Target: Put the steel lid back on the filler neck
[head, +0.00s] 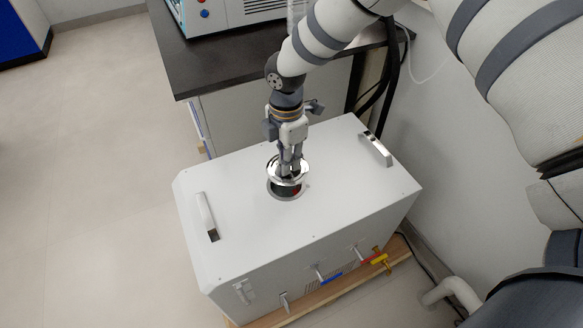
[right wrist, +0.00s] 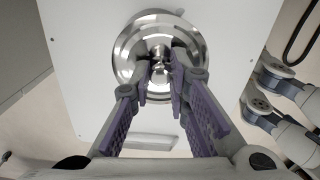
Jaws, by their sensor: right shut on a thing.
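The shiny round steel lid (head: 274,172) is in my right gripper (head: 288,166), over the middle of the white box's top. In the right wrist view the lid (right wrist: 128,50) fills the space beyond my gripper (right wrist: 161,78), whose purple-padded fingers close on the lid's small central knob (right wrist: 159,66). The filler neck (head: 284,193) is a round dark opening directly below the lid. The opening shows under the lid's near edge, so the lid looks slightly above it; the exact gap is hard to judge. My left gripper is not in view.
The white box (head: 245,215) has a raised handle at its left (head: 206,214) and another at its right (head: 375,148). Blue, red and yellow valves (head: 380,260) stick out of its front. A dark-topped bench (head: 215,70) stands behind; a wall is at the right.

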